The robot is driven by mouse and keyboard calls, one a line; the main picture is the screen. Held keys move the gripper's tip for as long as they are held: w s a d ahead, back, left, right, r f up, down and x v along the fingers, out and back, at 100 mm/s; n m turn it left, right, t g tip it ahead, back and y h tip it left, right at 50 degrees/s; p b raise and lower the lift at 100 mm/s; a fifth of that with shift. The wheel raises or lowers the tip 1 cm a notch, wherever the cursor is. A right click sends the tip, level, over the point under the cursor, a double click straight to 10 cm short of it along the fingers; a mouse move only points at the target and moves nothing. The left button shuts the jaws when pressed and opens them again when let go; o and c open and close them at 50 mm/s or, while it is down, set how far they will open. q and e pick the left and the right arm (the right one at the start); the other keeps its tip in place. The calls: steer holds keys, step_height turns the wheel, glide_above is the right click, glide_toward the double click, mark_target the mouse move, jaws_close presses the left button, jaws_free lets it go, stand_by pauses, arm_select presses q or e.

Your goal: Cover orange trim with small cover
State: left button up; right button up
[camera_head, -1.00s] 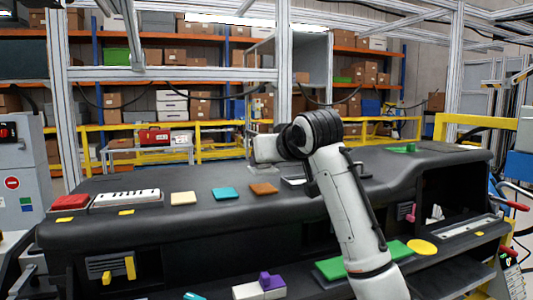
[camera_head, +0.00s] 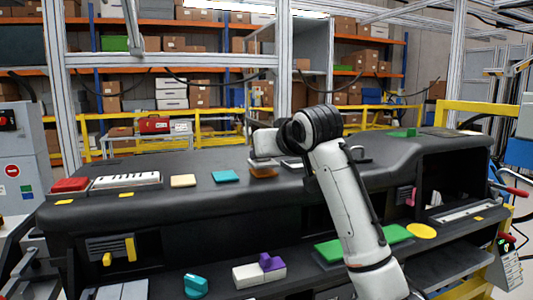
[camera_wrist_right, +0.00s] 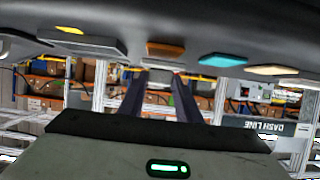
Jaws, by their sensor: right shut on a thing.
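The orange trim (camera_head: 263,174) lies on top of the black dashboard, right of a teal piece. In the right wrist view the orange trim (camera_wrist_right: 165,49) shows just beyond my fingertips. My right gripper (camera_head: 262,160) hangs over the trim in the head view and hides part of it. In the right wrist view the gripper (camera_wrist_right: 160,82) is shut on a small pale grey piece (camera_wrist_right: 160,77), apparently the small cover. I cannot tell if that piece touches the trim. My left gripper is not in view.
A teal piece (camera_head: 226,176), a cream piece (camera_head: 183,181) and a red block (camera_head: 70,184) lie left along the dashboard (camera_head: 200,205). A purple piece (camera_head: 271,262) and a green plate (camera_head: 330,250) lie on the lower shelf. A yellow disc (camera_head: 421,231) is at right.

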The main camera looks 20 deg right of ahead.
steer(key=shift+f, duration=0.75)
stand_by(0.5)
steer(key=o, duration=1.1)
